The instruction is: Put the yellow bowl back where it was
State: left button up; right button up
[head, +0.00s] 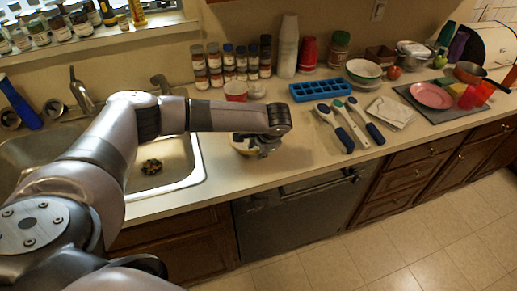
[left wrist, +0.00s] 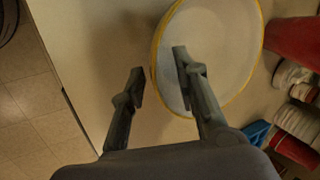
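The yellow bowl (head: 241,148) stands on the counter right of the sink, partly hidden behind my left gripper (head: 265,150). In the left wrist view the bowl (left wrist: 212,50) shows a pale inside and a yellow rim. My left gripper (left wrist: 159,70) is open, with a clear gap between its fingers. One finger is over the inside of the bowl and the other is outside the rim, so they straddle it. I cannot tell whether either finger touches it. My right gripper is not in view.
The sink (head: 175,160) lies to the left. A red cup (head: 235,91) and several spice jars (head: 232,65) stand behind the bowl. A blue ice tray (head: 320,89) and several utensils (head: 340,125) lie to the right. The counter between bowl and utensils is clear.

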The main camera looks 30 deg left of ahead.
pick_arm(q)
jog(key=b+v, duration=0.2)
jog(key=v, duration=1)
jog(key=shift+r, duration=0.1)
